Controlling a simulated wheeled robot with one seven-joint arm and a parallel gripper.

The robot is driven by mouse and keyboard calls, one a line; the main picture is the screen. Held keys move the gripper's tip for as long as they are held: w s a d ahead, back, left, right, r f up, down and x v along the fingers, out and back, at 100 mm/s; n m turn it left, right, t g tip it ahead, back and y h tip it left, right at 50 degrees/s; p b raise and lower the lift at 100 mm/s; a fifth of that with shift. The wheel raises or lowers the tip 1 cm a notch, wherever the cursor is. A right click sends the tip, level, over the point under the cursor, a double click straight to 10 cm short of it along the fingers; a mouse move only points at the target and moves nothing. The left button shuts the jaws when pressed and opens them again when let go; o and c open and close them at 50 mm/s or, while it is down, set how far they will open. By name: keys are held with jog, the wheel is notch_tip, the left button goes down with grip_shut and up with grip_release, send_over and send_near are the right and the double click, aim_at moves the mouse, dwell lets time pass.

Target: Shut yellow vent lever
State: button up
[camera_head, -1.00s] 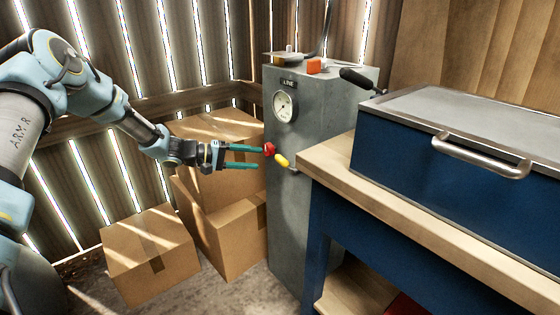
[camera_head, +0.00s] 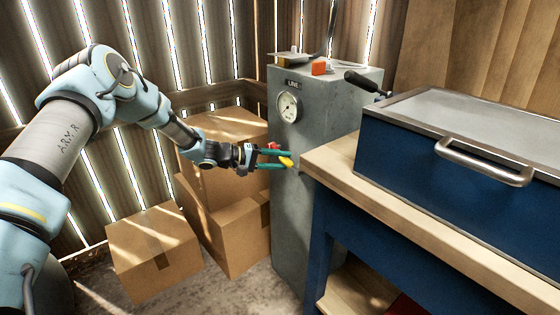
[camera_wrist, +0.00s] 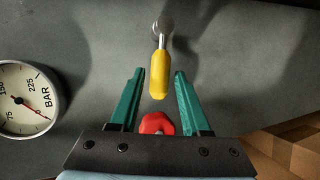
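The yellow vent lever (camera_head: 286,162) sticks out from the front of the grey compressor cabinet (camera_head: 298,200). In the wrist view the yellow lever (camera_wrist: 160,75) hangs from a round metal pivot (camera_wrist: 163,26), its free end between my fingertips. My gripper (camera_head: 279,159) is open, with a green finger on each side of the lever; in the wrist view my gripper (camera_wrist: 159,78) shows gaps on both sides of it. A red knob (camera_wrist: 156,124) sits nearer the palm, between the fingers; the red knob (camera_head: 273,146) is partly hidden in the head view.
A pressure gauge (camera_head: 288,107) is on the cabinet above the lever. A wooden-topped workbench (camera_head: 325,160) with a blue box (camera_head: 420,155) stands close on the right. Cardboard boxes (camera_head: 235,230) stand left of the cabinet, below my arm.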

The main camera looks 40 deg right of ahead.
grip_shut()
dwell(1.1)
